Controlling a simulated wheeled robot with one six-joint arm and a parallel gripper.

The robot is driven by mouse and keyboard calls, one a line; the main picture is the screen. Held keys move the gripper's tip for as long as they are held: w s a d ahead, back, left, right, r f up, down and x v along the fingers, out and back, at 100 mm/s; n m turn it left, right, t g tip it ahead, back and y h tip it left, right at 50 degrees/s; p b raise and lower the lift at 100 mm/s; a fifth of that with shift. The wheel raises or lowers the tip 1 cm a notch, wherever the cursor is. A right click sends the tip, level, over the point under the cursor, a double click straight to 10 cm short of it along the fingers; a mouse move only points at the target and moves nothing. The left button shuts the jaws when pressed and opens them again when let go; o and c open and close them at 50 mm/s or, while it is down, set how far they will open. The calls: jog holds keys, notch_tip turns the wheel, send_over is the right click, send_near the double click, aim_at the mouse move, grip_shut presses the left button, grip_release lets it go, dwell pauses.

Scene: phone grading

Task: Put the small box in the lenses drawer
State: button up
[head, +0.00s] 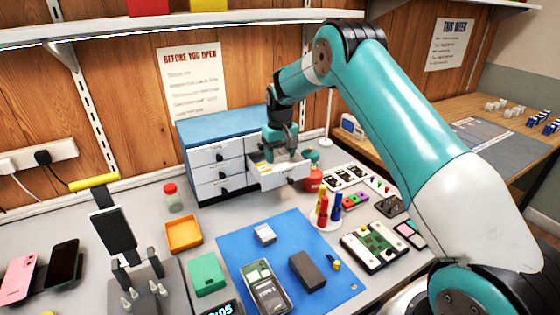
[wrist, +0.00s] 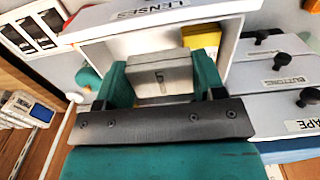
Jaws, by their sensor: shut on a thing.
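My gripper (head: 281,152) is over the open drawer of the cabinet. The wrist view shows its two green fingers shut on a small grey box (wrist: 160,77), with dark printing on the face towards the camera. The lenses drawer (head: 283,177) is pulled out, and its LENSES label (wrist: 150,10) shows in the wrist view. The held box is at the drawer's opening; I cannot tell whether it touches the floor. A yellow thing (wrist: 202,37) lies inside the drawer, beside the box. In the head view the held box is hidden by the gripper.
The blue-topped cabinet (head: 212,130) has other, closed drawers. A blue mat (head: 235,245) in front holds a small light box (head: 265,234), a dark box (head: 307,270) and a phone tray (head: 265,287). A red bottle (head: 313,179) and a screwdriver stand (head: 326,215) are close to the drawer's right.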

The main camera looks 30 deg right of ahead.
aim_at(280, 154)
jog(key=shift+f, duration=1.55)
jog(key=shift+c, duration=0.4)
jog(key=o, duration=1)
jog(key=shift+c, duration=0.2)
jog(key=shift+r, duration=0.1)
notch_tip(280, 154, up, 12)
jog(key=shift+s+a+r+b, duration=0.1)
jog(key=shift+b, duration=0.75)
jog(key=s+a+r+n+y, duration=0.1)
jog(key=s+a+r+n, duration=0.3)
jog(key=s+a, duration=0.7)
jog(key=s+a+r+n+y, duration=0.15)
jog(key=s+a+r, duration=0.4)
jog(key=s, duration=0.85)
jog(key=s+a+f+y, duration=0.1)
jog(key=s+a, duration=0.1)
jog(key=s, duration=0.6)
jog(key=s+a+f+n, duration=0.1)
jog(key=s+a, duration=0.1)
jog(key=s, duration=0.5)
jog(key=shift+s+f+y, duration=0.2)
jog(key=shift+s+y, duration=0.15)
jog(key=shift+n, duration=0.25)
